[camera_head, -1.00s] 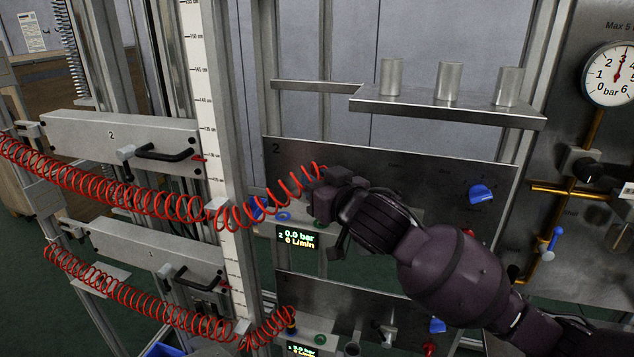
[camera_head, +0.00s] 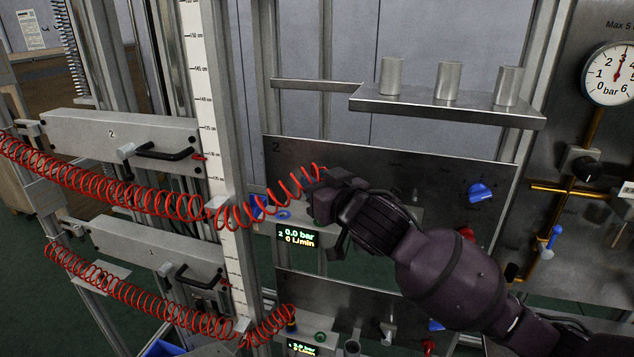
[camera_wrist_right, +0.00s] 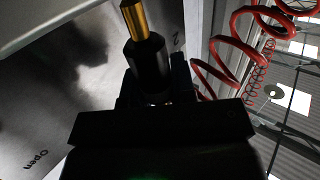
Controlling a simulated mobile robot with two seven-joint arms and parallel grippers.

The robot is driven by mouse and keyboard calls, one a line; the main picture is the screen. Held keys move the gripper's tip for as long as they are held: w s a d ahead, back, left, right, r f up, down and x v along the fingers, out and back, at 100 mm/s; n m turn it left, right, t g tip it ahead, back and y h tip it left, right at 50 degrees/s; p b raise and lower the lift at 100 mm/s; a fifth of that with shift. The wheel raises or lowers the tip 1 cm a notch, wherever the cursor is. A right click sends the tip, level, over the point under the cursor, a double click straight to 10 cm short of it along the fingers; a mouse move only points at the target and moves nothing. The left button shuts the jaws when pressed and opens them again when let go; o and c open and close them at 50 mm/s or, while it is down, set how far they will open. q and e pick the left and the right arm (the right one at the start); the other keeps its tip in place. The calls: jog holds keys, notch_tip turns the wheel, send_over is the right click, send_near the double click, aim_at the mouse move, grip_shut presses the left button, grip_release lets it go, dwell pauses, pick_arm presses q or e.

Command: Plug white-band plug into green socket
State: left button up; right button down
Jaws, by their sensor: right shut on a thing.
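My right gripper (camera_head: 328,193) is shut on a dark plug in front of the upper panel marked 2. In the right wrist view the plug (camera_wrist_right: 148,55) has a black body and a brass-coloured tip, pointing away from the gripper (camera_wrist_right: 152,95). I cannot make out a white band on it. A red coiled hose (camera_head: 290,192) runs to the gripper in the head view. The green socket (camera_head: 317,222) shows as a small green patch just below the gripper, mostly hidden by it. The brass tip is bare in the wrist view. My left gripper is not in view.
A blue ring socket (camera_head: 283,215) sits left of the green one, above a display (camera_head: 297,236) reading 0.0 bar. A blue knob (camera_head: 480,192) is on the right of the panel. A shelf (camera_head: 450,108) with three metal cups hangs above. A lower coiled hose (camera_head: 130,297) spans the left.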

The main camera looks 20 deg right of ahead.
jog(key=shift+f+b, duration=0.45)
jog(key=shift+f, duration=0.8)
jog(key=c, duration=0.9)
grip_release()
jog(key=shift+o, duration=0.2)
jog(key=b+v, duration=0.1)
jog(key=v, duration=0.9)
jog(key=shift+s, duration=0.4)
